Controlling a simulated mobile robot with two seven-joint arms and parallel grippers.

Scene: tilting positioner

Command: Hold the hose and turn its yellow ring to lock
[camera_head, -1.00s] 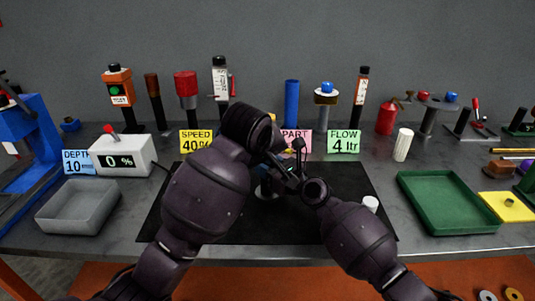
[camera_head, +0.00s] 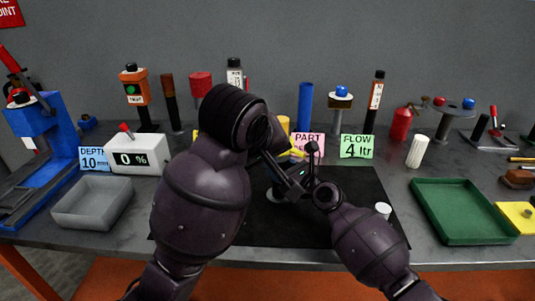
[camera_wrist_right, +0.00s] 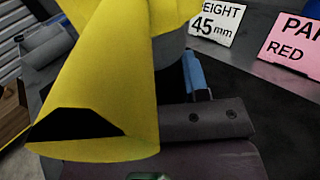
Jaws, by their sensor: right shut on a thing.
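A large yellow part, which I take as the yellow ring (camera_wrist_right: 105,90), fills the left of the right wrist view, very close, with a dark hollow at its lower end. A little yellow also shows between my arms in the head view (camera_head: 298,152). A grey round body shows behind it in the wrist view. My right gripper (camera_head: 303,172) is shut on the yellow ring, mostly hidden by its own wrist. My left gripper (camera_head: 280,168) is close beside it, largely hidden behind my left arm; its jaws cannot be made out. The hose cannot be made out clearly.
A black mat (camera_head: 358,220) lies under my arms. A grey tray (camera_head: 92,222) and a 0 % display box (camera_head: 135,158) stand left. A green tray (camera_head: 462,232) and a white cylinder (camera_head: 417,151) are right. Several sign cards and upright tools line the back.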

